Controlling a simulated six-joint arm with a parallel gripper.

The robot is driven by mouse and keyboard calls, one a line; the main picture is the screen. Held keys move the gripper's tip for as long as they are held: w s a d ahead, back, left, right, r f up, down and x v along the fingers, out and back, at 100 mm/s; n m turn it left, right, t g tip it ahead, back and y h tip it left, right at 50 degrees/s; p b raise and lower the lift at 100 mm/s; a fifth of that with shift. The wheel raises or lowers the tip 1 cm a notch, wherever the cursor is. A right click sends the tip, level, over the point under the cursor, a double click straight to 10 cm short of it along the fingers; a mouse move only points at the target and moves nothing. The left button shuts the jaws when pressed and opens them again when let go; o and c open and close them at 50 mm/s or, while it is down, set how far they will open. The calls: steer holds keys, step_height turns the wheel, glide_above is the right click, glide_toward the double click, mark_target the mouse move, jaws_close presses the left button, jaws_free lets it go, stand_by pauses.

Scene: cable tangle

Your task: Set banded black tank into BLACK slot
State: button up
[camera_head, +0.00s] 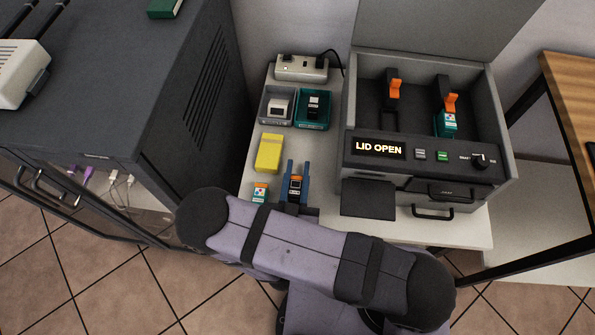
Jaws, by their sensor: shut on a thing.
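My gripper (297,172) has two blue fingers and is shut on a small black tank (295,187) with an orange band, low over the white table's front part. The finger contact is small in view. The machine (480,172) has its lid up and a lit "LID OPEN" display. Its bay has two slot places with orange levers. The left slot (389,122) looks dark and shows no tank. The right one holds a teal tank (446,124). Slot labels cannot be read. Another small tank (260,192), teal, white and orange, stands just left of my gripper.
A yellow box (268,152) stands behind the small tank. A grey tray (264,118) and a teal tray (312,124) hold small items. A power strip (302,68) lies at the back. A black flap (368,198) juts from the machine's front. A dark cabinet (185,90) stands left.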

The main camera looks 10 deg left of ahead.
mark_target(293, 198)
steer(key=shift+f, duration=0.1)
steer(key=shift+f, duration=0.15)
steer(key=o, duration=1)
steer(key=shift+o, duration=0.2)
steer(key=shift+r, duration=0.25)
steer(key=s+b, duration=0.1)
steer(key=s, duration=0.9)
steer(key=shift+a, duration=0.1)
steer(key=shift+o, duration=0.4)
steer(key=shift+s+b, duration=0.3)
steer(key=shift+s, duration=0.65)
